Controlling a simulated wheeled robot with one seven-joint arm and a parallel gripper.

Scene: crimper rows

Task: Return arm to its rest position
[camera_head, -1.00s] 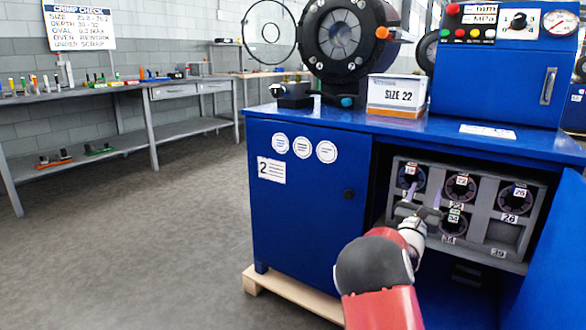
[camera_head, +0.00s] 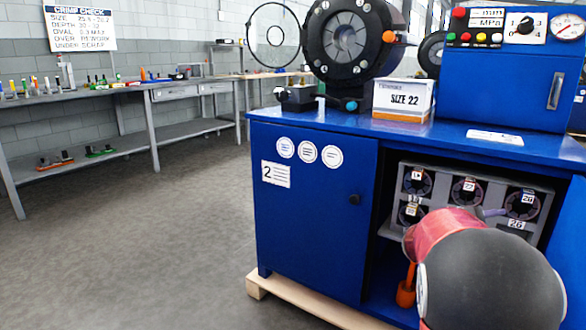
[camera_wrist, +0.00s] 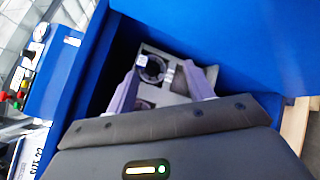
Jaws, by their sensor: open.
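My gripper (camera_wrist: 164,92) is open in the wrist view, its two purple-grey fingers spread apart with nothing seen between them. Beyond the fingers, the grey die rack (camera_wrist: 177,68) stands inside the blue cabinet. In the head view my red and black arm covers the right part of the open cabinet and hides most of my gripper. The rack (camera_head: 432,227) holds round dark dies, several of them visible, with number labels. The lower right of the rack is hidden behind my arm.
The blue cabinet's left door (camera_head: 310,215) is shut; its right door (camera_head: 570,235) stands open beside my arm. The crimping machine (camera_head: 345,45) and a SIZE 22 box (camera_head: 403,98) are on top. An orange-handled object (camera_head: 406,288) is low in the cabinet. The floor (camera_head: 150,260) at left is clear.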

